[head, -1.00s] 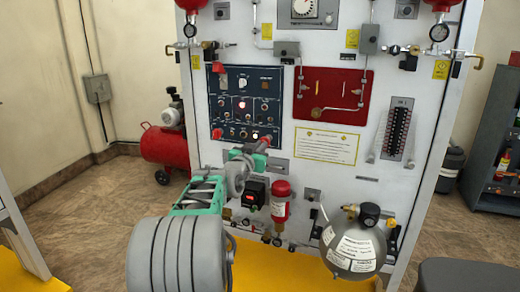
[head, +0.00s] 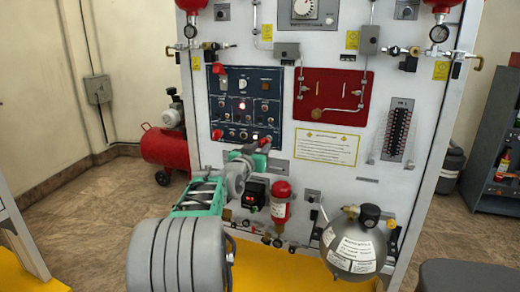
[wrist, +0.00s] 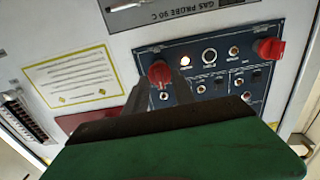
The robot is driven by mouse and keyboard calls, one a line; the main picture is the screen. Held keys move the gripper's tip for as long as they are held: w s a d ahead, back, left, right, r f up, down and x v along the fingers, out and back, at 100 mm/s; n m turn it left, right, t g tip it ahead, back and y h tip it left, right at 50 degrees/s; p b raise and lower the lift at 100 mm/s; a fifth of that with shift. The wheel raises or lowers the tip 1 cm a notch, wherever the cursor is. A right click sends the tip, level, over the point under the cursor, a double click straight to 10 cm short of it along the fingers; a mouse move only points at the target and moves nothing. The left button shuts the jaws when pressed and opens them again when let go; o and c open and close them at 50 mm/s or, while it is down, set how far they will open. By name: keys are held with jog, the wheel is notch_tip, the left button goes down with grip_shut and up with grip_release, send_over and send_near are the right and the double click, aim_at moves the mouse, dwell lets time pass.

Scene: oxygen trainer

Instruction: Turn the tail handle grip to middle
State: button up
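A blue control panel (head: 245,88) is on the front of the white trainer board. It also fills the middle of the wrist view (wrist: 205,68). A red knob (wrist: 160,72) sits on the panel between the two fingertips of my gripper (wrist: 161,80). One finger is on each side of it, and I cannot tell whether they press on it. A second red knob (wrist: 268,48) is to the right, clear of the fingers. In the head view my gripper (head: 262,148) is at the panel's lower right corner, and my arm hides part of that area. I cannot read which knob is the tail handle grip.
A red panel (head: 330,97) with pipes and a yellow-bordered label (head: 326,147) are right of the blue panel. Below are a red cylinder (head: 281,205) and a grey sphere (head: 355,248). A red compressor tank (head: 165,148) stands on the floor at left.

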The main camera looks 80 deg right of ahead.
jog(key=a, duration=0.7)
jog(key=shift+w+a, duration=0.35)
